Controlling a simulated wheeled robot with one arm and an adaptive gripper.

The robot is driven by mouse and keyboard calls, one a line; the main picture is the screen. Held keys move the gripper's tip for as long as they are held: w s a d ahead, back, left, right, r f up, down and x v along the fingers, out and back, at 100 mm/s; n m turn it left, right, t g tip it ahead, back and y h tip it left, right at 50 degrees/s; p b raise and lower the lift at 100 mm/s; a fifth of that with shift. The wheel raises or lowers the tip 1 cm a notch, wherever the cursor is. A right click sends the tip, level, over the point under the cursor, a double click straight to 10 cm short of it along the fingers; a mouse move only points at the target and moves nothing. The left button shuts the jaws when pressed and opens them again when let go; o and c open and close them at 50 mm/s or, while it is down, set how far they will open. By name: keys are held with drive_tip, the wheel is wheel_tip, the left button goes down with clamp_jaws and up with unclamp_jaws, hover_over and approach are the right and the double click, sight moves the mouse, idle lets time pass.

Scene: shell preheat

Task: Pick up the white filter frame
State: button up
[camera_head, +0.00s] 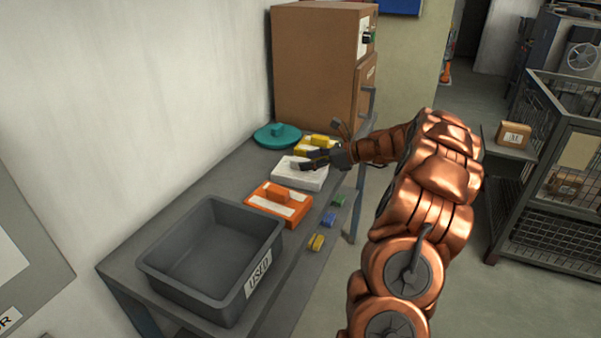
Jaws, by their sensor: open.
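The white filter frame (297,178) lies flat on the grey bench, between an orange filter frame and a yellow one. My gripper (306,162) reaches in from the right, with its dark fingers over the far part of the white frame. The gripper is open. Part of the frame's top is hidden behind the fingers, and I cannot tell whether they touch it.
The orange frame (272,203) lies nearer, the yellow one (318,145) just beyond. A teal lidded thing (277,136) is at the back left. A grey bin marked USED (200,288) fills the near end. Small coloured blocks line the right edge. A brown cabinet (315,70) stands behind.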

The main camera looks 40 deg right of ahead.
sight(307, 160)
drive_tip(key=shift+x, duration=1.7)
drive_tip(key=shift+c, duration=0.4)
clamp_jaws()
